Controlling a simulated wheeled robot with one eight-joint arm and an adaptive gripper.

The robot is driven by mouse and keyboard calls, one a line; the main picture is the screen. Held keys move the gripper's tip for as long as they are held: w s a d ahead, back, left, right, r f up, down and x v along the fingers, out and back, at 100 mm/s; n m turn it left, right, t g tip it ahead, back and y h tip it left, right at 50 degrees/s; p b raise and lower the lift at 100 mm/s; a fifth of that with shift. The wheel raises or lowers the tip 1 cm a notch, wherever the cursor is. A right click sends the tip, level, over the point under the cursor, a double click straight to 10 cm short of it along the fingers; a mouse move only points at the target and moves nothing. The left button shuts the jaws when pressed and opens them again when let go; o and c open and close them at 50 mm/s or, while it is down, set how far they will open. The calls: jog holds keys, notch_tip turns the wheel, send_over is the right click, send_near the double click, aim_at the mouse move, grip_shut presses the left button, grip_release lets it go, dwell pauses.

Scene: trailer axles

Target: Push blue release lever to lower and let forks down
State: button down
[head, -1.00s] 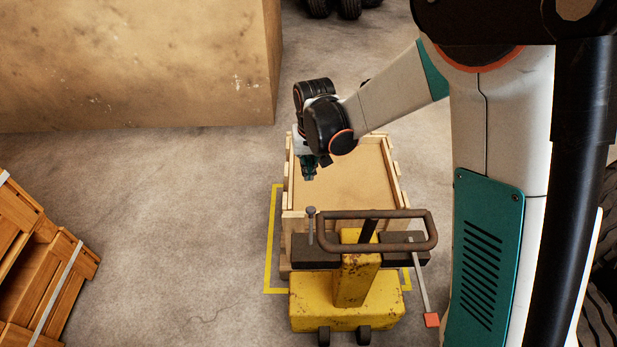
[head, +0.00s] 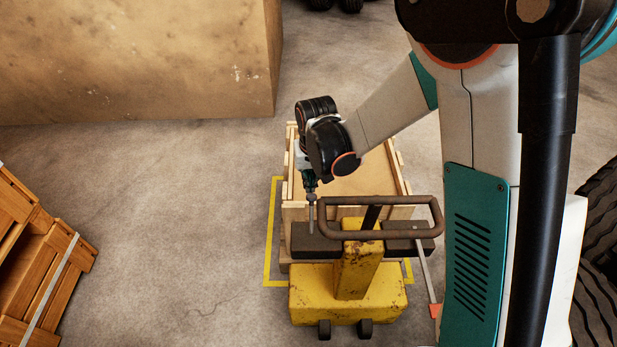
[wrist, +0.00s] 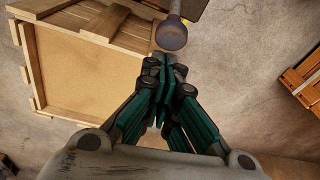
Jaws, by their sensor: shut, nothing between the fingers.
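The yellow pallet truck (head: 370,292) stands under a wooden crate, with a brown loop handle (head: 436,215) on its post. A thin grey lever (head: 311,215) with a round knob rises left of the handle; I see no blue on it. A second, pale lever (head: 425,275) with a red-orange tip slants down at the right. My gripper (head: 310,184) is shut and empty, pointing down at the grey lever's top. In the wrist view the lever's grey knob (wrist: 171,36) is just beyond my fingertips (wrist: 163,62); I cannot tell whether they touch. The forks are hidden.
The crate (head: 375,178) lies beneath my forearm, inside yellow floor lines (head: 268,240). Wooden boxes (head: 50,270) stand at the left, a large tan block (head: 140,60) at the back left, and tyres (head: 600,240) at the right. The floor left of the truck is clear.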

dwell(0.3)
jog(key=shift+t, duration=0.7)
jog(key=s, duration=0.1)
jog(key=s+r, duration=0.1)
jog(key=s, duration=0.1)
jog(key=s+r, duration=0.1)
jog(key=s, duration=0.1)
jog(key=shift+a, duration=0.15)
jog(key=shift+s+r, duration=0.15)
jog(key=shift+s, duration=0.4)
jog(key=shift+w, duration=0.15)
jog(key=shift+w+r, duration=0.1)
jog(key=shift+w, duration=0.2)
jog(key=w, duration=0.3)
notch_tip(320, 180, up, 9)
jog(key=p, duration=0.7)
send_over(309, 196)
jog(key=s, duration=0.3)
jog(key=shift+s, duration=0.15)
